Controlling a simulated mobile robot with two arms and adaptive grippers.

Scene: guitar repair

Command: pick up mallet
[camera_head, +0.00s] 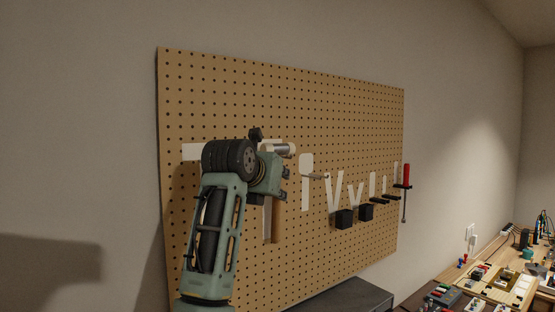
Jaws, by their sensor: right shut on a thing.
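The mallet hangs upright in front of the tan pegboard (300,100). Its brown handle (275,222) shows below my right gripper, and a light cylindrical end, likely its head, shows just above. My right gripper (277,178) is shut on the mallet, high on the handle near the head. My arm and gripper hide part of the mallet, so I cannot tell whether it touches the board. My left gripper is not in view.
White tool outlines (306,180) and black holders (344,218) line the pegboard to the right. A red-handled screwdriver (407,176) hangs near its right edge. A cluttered workbench (500,290) stands at lower right. A dark grey surface (345,298) lies below the board.

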